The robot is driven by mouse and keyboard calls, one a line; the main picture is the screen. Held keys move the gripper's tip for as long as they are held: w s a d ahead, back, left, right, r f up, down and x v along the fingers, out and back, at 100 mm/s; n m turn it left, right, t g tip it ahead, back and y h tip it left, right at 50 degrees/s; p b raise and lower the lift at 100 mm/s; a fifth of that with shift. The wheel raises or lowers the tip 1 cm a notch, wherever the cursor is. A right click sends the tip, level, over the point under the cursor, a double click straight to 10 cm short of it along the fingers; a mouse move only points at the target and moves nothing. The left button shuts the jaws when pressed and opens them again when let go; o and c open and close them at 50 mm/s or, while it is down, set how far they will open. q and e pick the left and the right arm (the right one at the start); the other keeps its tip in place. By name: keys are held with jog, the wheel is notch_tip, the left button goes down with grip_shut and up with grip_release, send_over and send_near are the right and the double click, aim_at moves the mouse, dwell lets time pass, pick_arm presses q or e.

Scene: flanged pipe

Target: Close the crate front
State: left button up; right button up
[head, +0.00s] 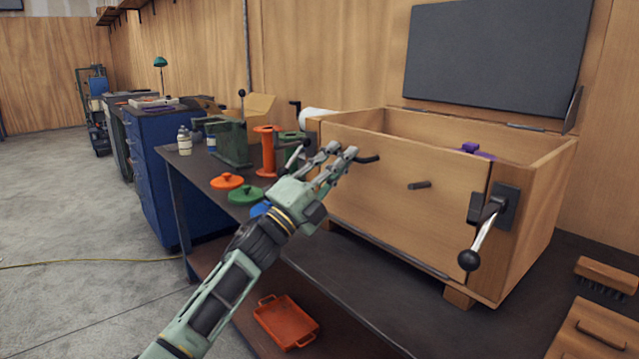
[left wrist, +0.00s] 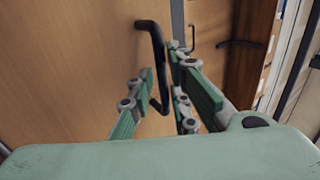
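The wooden crate (head: 535,215) stands on the dark bench. Its front panel (head: 400,210) looks upright or nearly so, with a narrow dark gap along its right edge. A black handle (head: 369,159) sticks out near the panel's upper left, and a short dark peg (head: 419,185) sits near its middle. A lever with a black ball (head: 469,259) hangs at the right corner. My left gripper (head: 338,152) is at the black handle. In the left wrist view, the handle (left wrist: 156,60) shows between its spread fingers (left wrist: 160,98). Contact cannot be told. My right gripper is out of view.
A purple thing (head: 474,150) shows inside the crate. Orange and green flanged parts (head: 266,150) stand to the left. A brush (head: 606,274) lies at right. An orange tray (head: 285,322) is on the lower shelf.

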pick_arm(q)
jog(key=v, duration=1)
jog(key=shift+s, duration=0.15)
jog(key=shift+a, duration=0.15)
